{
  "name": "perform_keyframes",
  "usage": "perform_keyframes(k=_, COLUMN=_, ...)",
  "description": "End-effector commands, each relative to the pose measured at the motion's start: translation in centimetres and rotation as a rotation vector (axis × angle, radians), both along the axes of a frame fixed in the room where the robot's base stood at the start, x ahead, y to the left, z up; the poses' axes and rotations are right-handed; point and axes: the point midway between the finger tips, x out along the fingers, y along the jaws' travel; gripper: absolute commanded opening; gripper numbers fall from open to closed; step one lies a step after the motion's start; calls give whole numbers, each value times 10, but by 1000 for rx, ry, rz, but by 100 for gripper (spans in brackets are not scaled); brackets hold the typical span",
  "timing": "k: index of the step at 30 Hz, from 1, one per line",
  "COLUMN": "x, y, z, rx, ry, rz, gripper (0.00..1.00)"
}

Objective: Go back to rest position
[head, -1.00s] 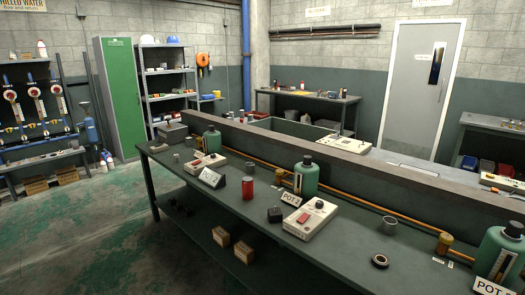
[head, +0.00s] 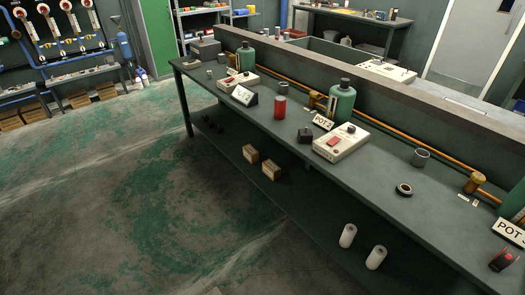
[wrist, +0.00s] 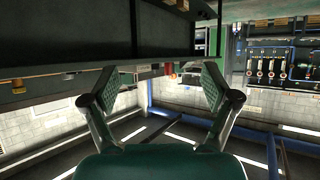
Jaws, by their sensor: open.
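My gripper (wrist: 158,92) shows in the wrist view with its two fingers spread wide apart and nothing between them. The wrist picture is upside down, with the workbench (wrist: 60,35) across its upper left. My arm and gripper do not show in the head view. There the long grey-green workbench (head: 240,98) runs from the upper left to the lower right. It carries green bottles such as the one behind the POT 2 sign (head: 341,101), a cream device (head: 341,144) and a red can (head: 280,107).
Open green-and-grey floor (head: 120,190) lies left of the workbench. Its lower shelf holds small boxes (head: 271,170) and white cylinders (head: 375,257). A rack with red-and-white gauges (head: 45,25) stands at the far left. A grey door (head: 470,50) is at the back right.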

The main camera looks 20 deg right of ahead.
Motion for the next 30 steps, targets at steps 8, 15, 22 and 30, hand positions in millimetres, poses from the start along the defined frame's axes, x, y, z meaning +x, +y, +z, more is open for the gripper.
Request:
perform_keyframes(k=8, x=-71, y=40, z=43, rx=-17, ry=-113, rz=112, gripper=87)
perform_keyframes(k=15, x=-113, y=57, z=84, rx=-18, ry=-201, rz=195, gripper=87)
perform_keyframes(k=22, x=-124, y=60, z=98, rx=-15, ry=-231, rz=223, gripper=87)
perform_keyframes(k=30, x=-124, y=60, z=98, rx=-15, ry=-231, rz=223, gripper=87)
